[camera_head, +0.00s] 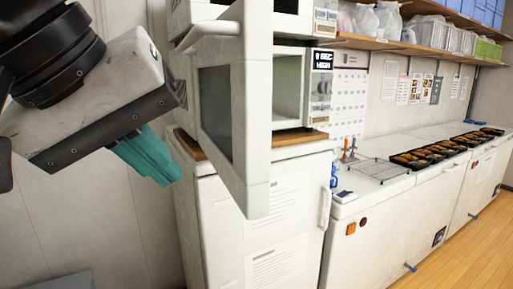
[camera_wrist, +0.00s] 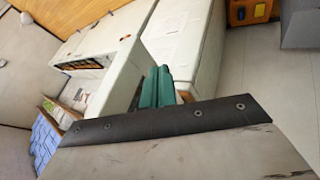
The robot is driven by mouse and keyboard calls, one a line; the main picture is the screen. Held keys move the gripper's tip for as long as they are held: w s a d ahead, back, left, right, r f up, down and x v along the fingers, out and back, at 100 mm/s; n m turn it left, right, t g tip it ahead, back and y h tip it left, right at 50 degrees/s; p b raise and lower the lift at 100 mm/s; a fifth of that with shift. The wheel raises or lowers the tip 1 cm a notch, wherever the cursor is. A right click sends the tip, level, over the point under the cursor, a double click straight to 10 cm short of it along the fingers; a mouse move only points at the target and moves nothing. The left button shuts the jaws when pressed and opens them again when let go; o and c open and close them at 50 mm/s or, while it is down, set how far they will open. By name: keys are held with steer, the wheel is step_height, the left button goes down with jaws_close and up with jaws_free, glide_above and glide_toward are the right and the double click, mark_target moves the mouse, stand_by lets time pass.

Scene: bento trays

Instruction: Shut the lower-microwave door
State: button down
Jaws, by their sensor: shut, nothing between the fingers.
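The lower microwave (camera_head: 321,88) stands on the white cabinet, with a lit display on its right side. Its door (camera_head: 257,120) is swung wide open towards the camera, with a dark window (camera_head: 215,110) and a white frame. Part of the pale cavity (camera_head: 287,85) shows to the right of the door's edge. My gripper (camera_head: 165,172) has teal fingers, shut and empty. It is to the left of the door in the head view, with a gap between them in the picture. The teal fingers also show in the wrist view (camera_wrist: 156,88); I cannot make out the door there.
Another microwave (camera_head: 325,20) is above. A white cabinet (camera_head: 295,205) with papers is below. Wooden floor (camera_head: 470,245) is clear at lower right.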

mark_target(241, 207)
steer(key=shift+w+d+f, duration=2.65)
steer(key=shift+d+f, duration=0.05)
